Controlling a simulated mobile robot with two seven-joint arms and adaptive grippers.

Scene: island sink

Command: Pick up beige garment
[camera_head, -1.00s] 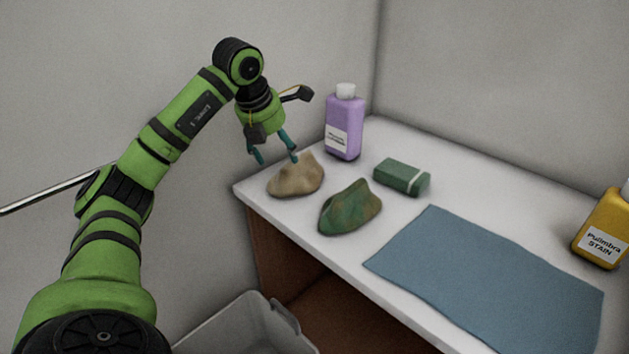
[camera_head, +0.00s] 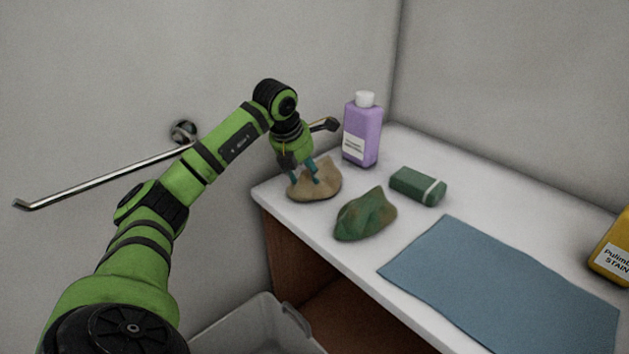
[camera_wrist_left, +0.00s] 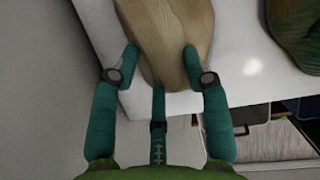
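The beige garment (camera_head: 316,183) lies crumpled at the near left corner of the white counter. It also shows in the left wrist view (camera_wrist_left: 168,35), at the top middle. My left gripper (camera_head: 305,180) is open and low over the garment. In the left wrist view its teal fingers (camera_wrist_left: 160,65) stand apart, with the garment's near end between their tips. I cannot tell whether the fingers touch the cloth. My right gripper is in neither view.
A green garment (camera_head: 365,214) lies right of the beige one. A purple bottle (camera_head: 362,135), a green box (camera_head: 417,186), a blue mat (camera_head: 500,280) and a yellow bottle (camera_head: 612,252) are on the counter (camera_head: 440,150). A grey bin (camera_head: 262,325) stands below. A metal rail (camera_head: 100,178) is on the wall.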

